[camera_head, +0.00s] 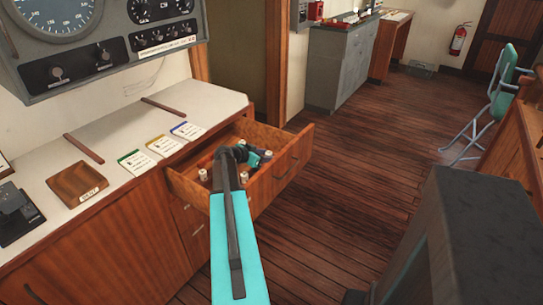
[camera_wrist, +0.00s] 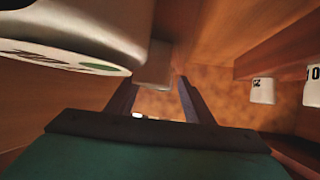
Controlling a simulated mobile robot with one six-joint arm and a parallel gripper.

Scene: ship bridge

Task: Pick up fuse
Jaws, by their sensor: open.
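Several fuses with white ends stand in the open wooden drawer (camera_head: 290,170); one fuse (camera_head: 203,174) is at its left side in the head view. My gripper (camera_head: 257,158) is low inside the drawer, among the fuses, and partly hidden by my own arm. In the wrist view my gripper (camera_wrist: 157,86) has its two dark fingers apart. A pale blocky end, perhaps another fuse (camera_wrist: 154,68), shows just beyond the fingertips. A large white fuse end (camera_wrist: 75,35) with a green mark fills the upper left. Two more fuses show at the right, one being the nearer white fuse (camera_wrist: 262,91).
The drawer walls close in around my gripper. A teal chair (camera_head: 497,95) stands at the right. The floor (camera_head: 350,165) beyond the drawer is clear.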

